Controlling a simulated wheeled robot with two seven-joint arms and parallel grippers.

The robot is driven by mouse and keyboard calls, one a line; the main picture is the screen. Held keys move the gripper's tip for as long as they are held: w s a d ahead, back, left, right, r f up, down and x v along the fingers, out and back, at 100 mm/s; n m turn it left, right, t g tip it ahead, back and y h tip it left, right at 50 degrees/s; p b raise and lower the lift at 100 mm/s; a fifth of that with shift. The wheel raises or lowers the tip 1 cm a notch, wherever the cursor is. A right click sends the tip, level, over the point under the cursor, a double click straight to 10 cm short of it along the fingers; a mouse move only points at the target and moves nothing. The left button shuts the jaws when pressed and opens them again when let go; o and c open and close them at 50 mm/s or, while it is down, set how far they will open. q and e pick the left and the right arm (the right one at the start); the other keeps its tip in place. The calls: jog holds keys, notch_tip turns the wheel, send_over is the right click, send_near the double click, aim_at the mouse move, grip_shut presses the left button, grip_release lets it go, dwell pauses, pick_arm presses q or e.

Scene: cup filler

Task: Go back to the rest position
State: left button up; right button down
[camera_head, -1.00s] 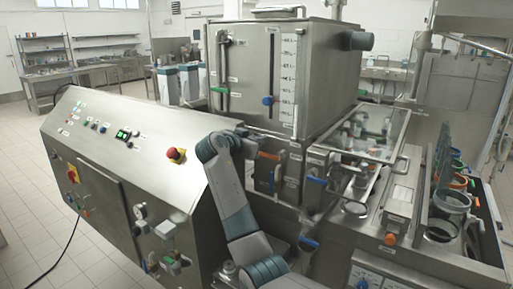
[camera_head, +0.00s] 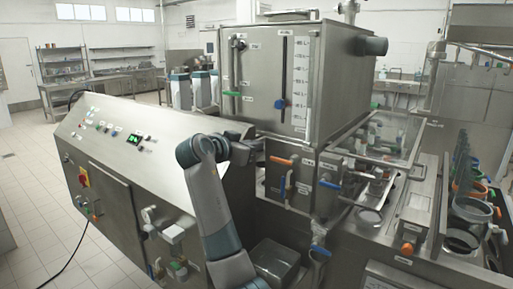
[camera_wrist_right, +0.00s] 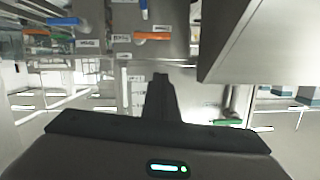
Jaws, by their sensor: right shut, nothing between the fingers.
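My right arm rises from the bottom middle of the head view and bends in front of the sloped control panel. My right gripper (camera_head: 257,147) points right, beside the front of the steel tank (camera_head: 262,75), and looks small and partly hidden by the wrist. In the right wrist view its dark fingers (camera_wrist_right: 160,92) are together, with nothing between them. My left gripper is in neither view.
An orange handle (camera_head: 283,160) and a blue handle (camera_head: 329,184) stick out right of my gripper. Coloured rings (camera_head: 472,208) sit at the far right. Open floor (camera_head: 30,190) lies left.

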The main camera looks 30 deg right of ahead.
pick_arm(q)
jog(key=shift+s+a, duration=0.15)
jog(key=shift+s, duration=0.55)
